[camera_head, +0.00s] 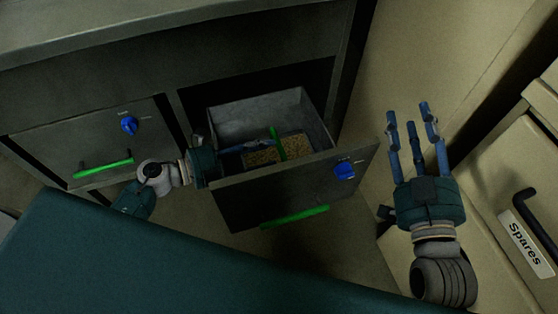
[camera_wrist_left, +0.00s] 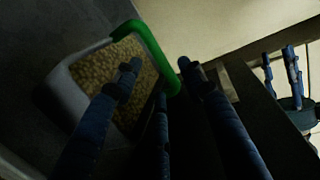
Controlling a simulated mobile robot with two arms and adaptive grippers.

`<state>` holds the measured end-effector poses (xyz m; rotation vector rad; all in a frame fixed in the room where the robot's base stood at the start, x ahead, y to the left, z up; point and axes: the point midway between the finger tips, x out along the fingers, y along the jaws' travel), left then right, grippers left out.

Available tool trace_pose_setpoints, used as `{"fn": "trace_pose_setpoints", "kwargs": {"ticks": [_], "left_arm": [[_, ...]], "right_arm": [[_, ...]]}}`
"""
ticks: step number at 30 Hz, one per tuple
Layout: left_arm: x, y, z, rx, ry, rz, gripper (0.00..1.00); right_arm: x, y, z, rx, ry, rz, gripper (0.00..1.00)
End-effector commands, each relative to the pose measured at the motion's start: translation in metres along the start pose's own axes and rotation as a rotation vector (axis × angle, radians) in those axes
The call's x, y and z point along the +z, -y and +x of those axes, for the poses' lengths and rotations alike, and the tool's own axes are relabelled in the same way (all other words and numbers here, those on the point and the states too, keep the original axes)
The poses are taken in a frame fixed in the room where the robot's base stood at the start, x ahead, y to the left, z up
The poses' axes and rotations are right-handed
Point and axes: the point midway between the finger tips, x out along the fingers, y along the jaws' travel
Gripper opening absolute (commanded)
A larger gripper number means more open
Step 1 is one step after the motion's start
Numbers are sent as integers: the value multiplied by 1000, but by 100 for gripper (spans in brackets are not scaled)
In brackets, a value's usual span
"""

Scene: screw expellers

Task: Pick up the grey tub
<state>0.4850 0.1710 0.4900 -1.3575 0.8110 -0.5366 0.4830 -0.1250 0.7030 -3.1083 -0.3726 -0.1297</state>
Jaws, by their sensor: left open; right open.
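The grey tub (camera_wrist_left: 62,90) has a bright green handle and is filled with small beige pellets. In the head view the tub (camera_head: 278,144) sits inside the pulled-out drawer (camera_head: 290,192), with its green handle across the pellets. My left gripper (camera_head: 262,146) reaches over the drawer's left side toward the tub, partly hidden by the dim light. In the left wrist view the open fingers of my left gripper (camera_wrist_left: 158,72) lie across the view of the tub, on the handle side. My right gripper (camera_head: 411,110) is open, empty and raised right of the drawer.
The drawer front has a blue knob (camera_head: 345,170) and a green bar handle (camera_head: 295,216). A shut drawer (camera_head: 90,145) with a similar knob and handle is at the left. A dark teal surface (camera_head: 150,260) fills the front.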

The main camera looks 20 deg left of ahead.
Motion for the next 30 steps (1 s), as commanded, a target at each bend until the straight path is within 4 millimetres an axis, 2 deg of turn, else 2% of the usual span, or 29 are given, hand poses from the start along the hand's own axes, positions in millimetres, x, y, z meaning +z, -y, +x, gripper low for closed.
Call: {"fn": "trace_pose_setpoints", "kwargs": {"ticks": [13,18,24,30], "left_arm": [[10,2,44,-3,1,-1,41],[10,2,51,-1,0,0,41],[10,2,51,-1,1,-1,41],[10,2,50,-1,1,-1,1]], "right_arm": [[-72,8,-8,-18,-329,10,40],[-82,10,-12,-20,-374,12,40],[-83,10,-12,-20,-375,12,40],[-83,10,-12,-20,-374,12,40]]}}
